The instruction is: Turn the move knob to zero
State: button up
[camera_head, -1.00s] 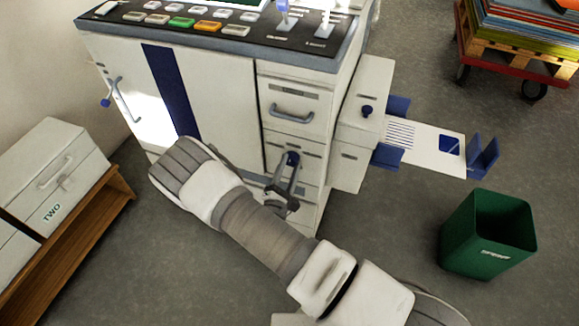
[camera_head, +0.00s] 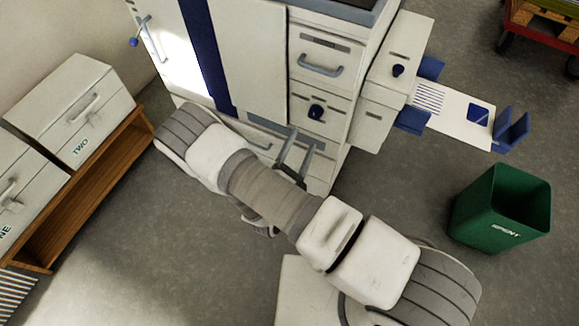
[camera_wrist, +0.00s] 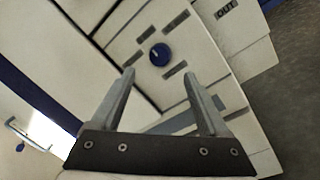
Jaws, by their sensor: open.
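A dark blue round knob (camera_head: 316,112) sits on a drawer-like panel on the front of the white machine. In the wrist view the knob (camera_wrist: 160,54) shows a pale pointer line on its face. Grey plates surround it, too blurred to read, so I cannot tell its setting or whether it is the move knob. My gripper (camera_head: 297,148) is open and empty, below the knob and apart from it. In the wrist view the knob appears just beyond and between the fingertips of my gripper (camera_wrist: 159,76).
Another dark knob (camera_head: 398,70) is on the side unit, above a white tray (camera_head: 455,118) with blue guides. A drawer handle (camera_head: 320,66) sticks out above the panel. A green bin (camera_head: 500,210) stands right; a wooden shelf (camera_head: 100,210) with white boxes stands left.

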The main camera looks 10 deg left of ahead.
jog(key=p+v, duration=0.1)
jog(key=v, duration=0.8)
